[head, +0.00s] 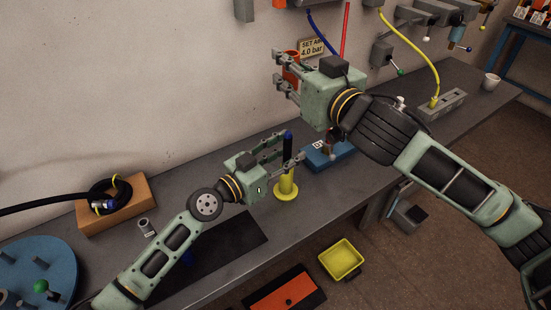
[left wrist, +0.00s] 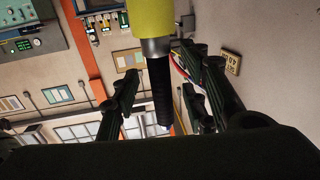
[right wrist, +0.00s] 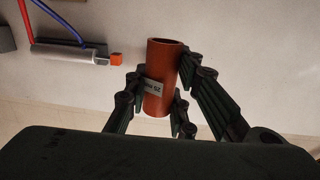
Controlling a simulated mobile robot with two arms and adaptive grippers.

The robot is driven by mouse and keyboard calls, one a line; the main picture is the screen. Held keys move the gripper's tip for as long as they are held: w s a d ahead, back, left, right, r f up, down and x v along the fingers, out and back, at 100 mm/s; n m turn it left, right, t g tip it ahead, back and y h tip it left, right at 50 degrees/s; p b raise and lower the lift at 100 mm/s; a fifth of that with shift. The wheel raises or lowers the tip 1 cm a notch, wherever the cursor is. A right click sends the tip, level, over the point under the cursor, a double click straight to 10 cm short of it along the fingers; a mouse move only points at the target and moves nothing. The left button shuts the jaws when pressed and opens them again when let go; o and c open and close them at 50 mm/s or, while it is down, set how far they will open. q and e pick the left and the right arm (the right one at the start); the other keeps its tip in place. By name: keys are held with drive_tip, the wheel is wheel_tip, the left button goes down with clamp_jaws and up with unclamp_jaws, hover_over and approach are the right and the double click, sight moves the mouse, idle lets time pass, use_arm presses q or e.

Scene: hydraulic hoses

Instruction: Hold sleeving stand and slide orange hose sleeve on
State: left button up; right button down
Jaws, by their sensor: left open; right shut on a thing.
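The sleeving stand has a yellow base (head: 286,192) on the bench, with a black upright post (head: 288,152) topped in dark blue. In the left wrist view, the yellow part (left wrist: 152,20), a grey collar (left wrist: 155,47) and the black post (left wrist: 160,88) show between my fingers. My left gripper (head: 290,149) is open, its fingers on either side of the post. My right gripper (head: 278,69) is shut on the orange sleeve (head: 291,72), held above the bench near the wall, up from the post. The right wrist view shows the sleeve (right wrist: 160,90) as an open-ended tube with a label.
A blue block (head: 325,155) lies right of the stand. A wooden block with a coiled black hose (head: 116,205) and a blue round rack (head: 40,262) are at left. A yellow bin (head: 341,260) is below the bench front. Wall tools and hoses hang at upper right.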

use_arm(q)
drive_tip(key=shift+w+d, duration=0.15)
drive_tip(key=shift+d, duration=0.05)
clamp_jaws()
idle(0.4)
use_arm(e)
drive_tip(key=y, duration=0.1)
hover_over(289, 133)
drive_tip(key=shift+n+g, duration=0.4)
wheel_tip(289, 133, down, 6)
drive_tip(key=shift+f, duration=0.1)
drive_tip(key=shift+a, duration=0.1)
use_arm(q)
drive_tip(key=shift+f, duration=0.1)
use_arm(e)
drive_tip(key=shift+f, duration=2.1)
